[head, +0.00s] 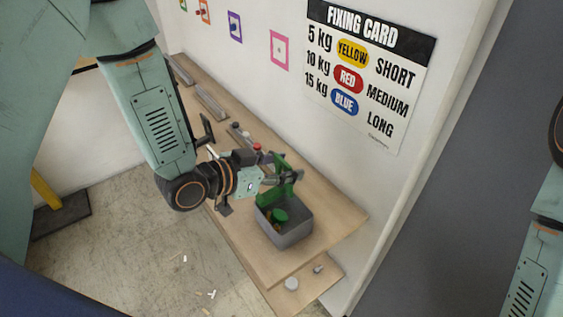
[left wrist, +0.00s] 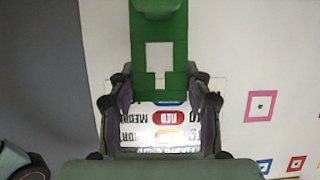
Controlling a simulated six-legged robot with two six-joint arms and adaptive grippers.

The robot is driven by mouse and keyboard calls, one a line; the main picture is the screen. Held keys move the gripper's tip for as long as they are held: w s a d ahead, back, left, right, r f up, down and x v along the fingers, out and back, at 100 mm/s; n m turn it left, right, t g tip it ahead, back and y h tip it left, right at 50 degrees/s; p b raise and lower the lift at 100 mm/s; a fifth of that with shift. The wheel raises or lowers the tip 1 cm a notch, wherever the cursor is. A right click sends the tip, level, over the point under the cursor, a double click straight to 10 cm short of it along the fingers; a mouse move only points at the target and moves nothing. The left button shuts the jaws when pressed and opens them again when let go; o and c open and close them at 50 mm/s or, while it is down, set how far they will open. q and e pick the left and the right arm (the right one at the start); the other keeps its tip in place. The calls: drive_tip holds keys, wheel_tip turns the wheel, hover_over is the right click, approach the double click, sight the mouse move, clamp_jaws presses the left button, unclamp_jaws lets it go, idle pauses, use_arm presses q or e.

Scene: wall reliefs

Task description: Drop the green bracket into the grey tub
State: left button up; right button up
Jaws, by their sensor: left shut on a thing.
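The green bracket (head: 279,193) is held in my left gripper (head: 285,178) over the near end of the wooden shelf. In the left wrist view the bracket (left wrist: 160,29) is a green plate with a cut-out, between the fingers of my left gripper (left wrist: 160,92). The grey tub (head: 292,237) stands open on the shelf, just below the bracket. A round green shape shows inside the tub's outline; I cannot tell whether it belongs to the bracket. My right gripper is out of view; only part of my right arm shows at the right edge.
The wooden shelf (head: 335,213) runs along the white wall, with metal rails (head: 211,101) and small parts farther back. A fixing card (head: 367,75) and coloured frames, including a pink one (head: 279,50), are on the wall. Small bits (head: 211,294) lie on the floor.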

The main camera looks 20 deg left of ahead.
use_arm(q)
drive_tip(key=shift+d+f, duration=0.25)
drive_tip(key=shift+f, duration=0.35)
drive_tip(key=shift+s+a+r, duration=0.15)
drive_tip(key=shift+a, duration=0.3)
drive_tip(key=o, duration=0.9)
drive_tip(key=shift+a, duration=0.25)
drive_tip(key=o, duration=0.4)
drive_tip(key=shift+w+d, duration=0.2)
drive_tip(key=shift+d, duration=0.4)
drive_tip(key=shift+o, duration=0.2)
drive_tip(key=shift+s+a, duration=0.3)
drive_tip(key=shift+a, duration=0.25)
drive_tip(key=shift+v, duration=1.15)
drive_tip(key=v, duration=0.3)
drive_tip(key=shift+s+a+r, duration=0.15)
drive_tip(key=shift+s+a, duration=0.05)
drive_tip(key=shift+s+a+r, duration=0.1)
drive_tip(key=shift+s, duration=0.2)
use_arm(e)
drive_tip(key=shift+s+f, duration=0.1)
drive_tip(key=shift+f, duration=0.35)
